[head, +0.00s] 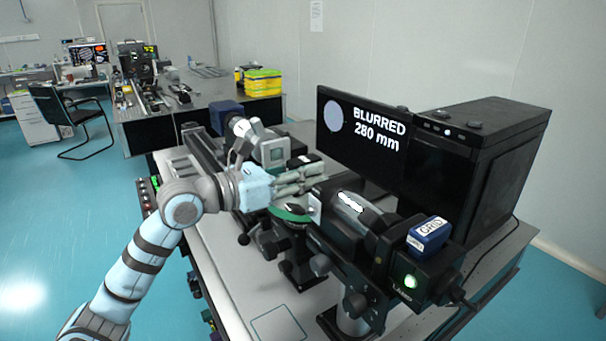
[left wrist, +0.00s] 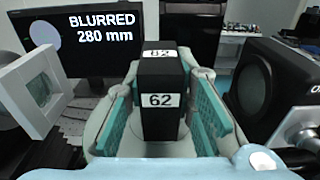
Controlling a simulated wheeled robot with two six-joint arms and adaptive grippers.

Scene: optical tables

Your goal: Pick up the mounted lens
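A black upright block with white "62" labels (left wrist: 161,75) stands between the fingers of my left gripper (left wrist: 162,80) in the left wrist view. I take it for the mounted lens; its glass is not visible. Gaps show between the teal finger pads and the block's sides. In the head view my left gripper (head: 300,180) reaches in over the optical rail, its fingers level and spread beside the block's dark, white-labelled top (head: 304,160). The fingers hide most of the block there. My right gripper is not in view.
A pale square frame (head: 272,151) stands close behind the left gripper. A monitor (head: 345,150) reads "BLURRED 280 mm". A lamp housing (head: 410,280) with a blue GRID box (head: 428,234) stands right. The table's front left surface (head: 240,300) is mostly clear.

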